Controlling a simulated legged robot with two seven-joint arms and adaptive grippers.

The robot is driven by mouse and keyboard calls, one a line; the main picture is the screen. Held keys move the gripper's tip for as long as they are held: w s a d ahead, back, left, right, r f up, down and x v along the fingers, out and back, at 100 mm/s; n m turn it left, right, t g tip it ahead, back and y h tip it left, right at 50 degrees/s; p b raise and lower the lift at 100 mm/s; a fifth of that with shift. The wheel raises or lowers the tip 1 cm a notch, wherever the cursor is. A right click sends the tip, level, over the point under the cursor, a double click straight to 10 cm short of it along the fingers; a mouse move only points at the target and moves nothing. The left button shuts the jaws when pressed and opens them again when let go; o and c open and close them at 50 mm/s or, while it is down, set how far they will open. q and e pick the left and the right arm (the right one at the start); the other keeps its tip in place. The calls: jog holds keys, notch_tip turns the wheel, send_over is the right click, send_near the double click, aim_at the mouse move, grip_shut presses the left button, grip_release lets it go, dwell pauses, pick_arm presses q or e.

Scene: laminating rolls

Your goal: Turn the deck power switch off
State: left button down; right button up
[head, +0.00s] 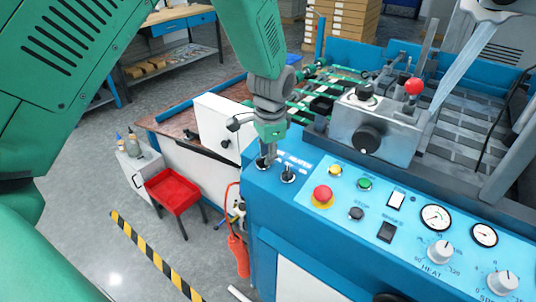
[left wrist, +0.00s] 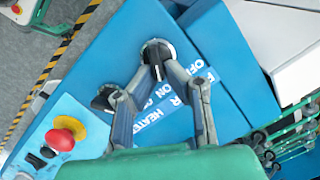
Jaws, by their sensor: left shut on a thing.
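My left gripper (head: 265,158) reaches down to the left end of the blue control panel (head: 262,205). In the left wrist view its fingers (left wrist: 158,70) close together on a black-based toggle switch (left wrist: 156,48), beside white lettering that includes OFF and ON. I take this to be the deck power switch; its lever is mostly hidden between the fingertips, so I cannot tell its position. A second toggle switch (head: 288,174) stands just to the right, near HEATER lettering; it also shows beside the left finger in the wrist view (left wrist: 103,98).
A red and yellow emergency button (head: 322,195), small buttons, gauges (head: 435,217) and knobs (head: 440,250) lie right along the panel. A white box (head: 220,125) stands close left of the gripper. A grey block with a red-knobbed lever (head: 414,87) rises behind the panel.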

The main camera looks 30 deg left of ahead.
pick_arm(q)
jog(key=shift+a+n+p, duration=0.1)
jog(key=shift+n+p, duration=0.8)
jog(key=shift+p, duration=0.1)
jog(key=n+p, duration=0.2)
jog(key=shift+a+n+h, duration=0.15)
jog(key=shift+n+h, duration=0.15)
jog(key=shift+h, duration=0.1)
jog(key=n+p, duration=0.1)
jog(key=n, duration=0.1)
jog(key=n+p, duration=0.1)
jog(key=n, duration=0.1)
jog(key=shift+s+a+f+h+p, duration=0.1)
jog(key=shift+a+h+p, duration=0.2)
jog(key=shift+h+p, duration=0.1)
jog(key=shift+s+a+f+n+h+p, duration=0.15)
jog(key=shift+n+p, duration=0.15)
jog(key=shift+n, duration=0.45)
jog(key=shift+w+n+h+p, duration=0.15)
jog(key=shift+n+p, duration=0.1)
jog(key=shift+n, duration=0.5)
jog(key=shift+s, duration=0.1)
jog(key=c, duration=1.6)
grip_release()
jog(key=shift+c, duration=0.2)
jog(key=shift+w, duration=0.2)
jog(key=shift+a, duration=0.1)
